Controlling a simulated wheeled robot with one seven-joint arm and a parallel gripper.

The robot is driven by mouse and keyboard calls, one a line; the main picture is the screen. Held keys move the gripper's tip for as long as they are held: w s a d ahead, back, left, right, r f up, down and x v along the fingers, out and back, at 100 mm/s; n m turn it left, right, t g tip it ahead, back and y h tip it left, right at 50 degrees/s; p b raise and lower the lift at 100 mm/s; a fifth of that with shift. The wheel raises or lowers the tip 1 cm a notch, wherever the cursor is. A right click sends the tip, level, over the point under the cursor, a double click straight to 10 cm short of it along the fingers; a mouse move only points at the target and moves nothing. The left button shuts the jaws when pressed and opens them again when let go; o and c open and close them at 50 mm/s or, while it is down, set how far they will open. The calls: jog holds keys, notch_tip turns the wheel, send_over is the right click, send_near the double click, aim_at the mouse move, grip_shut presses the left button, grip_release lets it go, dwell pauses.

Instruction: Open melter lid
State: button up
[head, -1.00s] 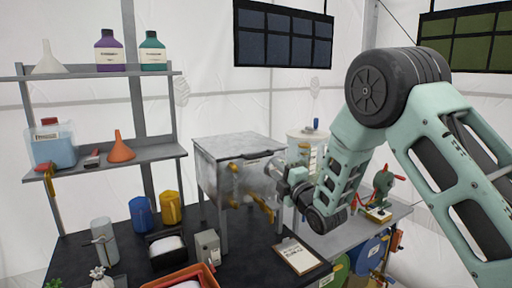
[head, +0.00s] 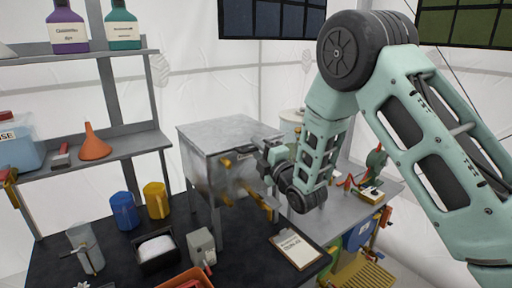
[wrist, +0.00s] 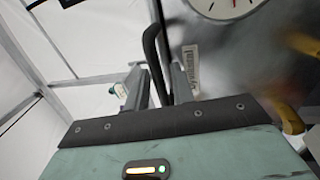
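The melter (head: 215,165) is a grey metal box on legs at the back of the dark bench in the head view. Its flat lid (head: 228,131) lies level and closed on top. My gripper (head: 268,152) is at the melter's right side, near the lid's edge. In the wrist view, a black bar-shaped handle (wrist: 153,50) runs between the two grey fingers of my gripper (wrist: 160,82). The fingers stand apart on either side of it, and no firm grip on it shows. A white label and part of a round dial (wrist: 222,4) show on the melter's metal face.
Yellow-handled valves (head: 262,203) stick out from the melter's front. A blue mug (head: 124,211), a yellow mug (head: 156,200), a black tray (head: 155,250) and a clipboard (head: 296,248) lie on the bench. A shelf (head: 120,148) stands at left.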

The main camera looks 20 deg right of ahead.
jog(key=shift+c, duration=0.2)
grip_shut()
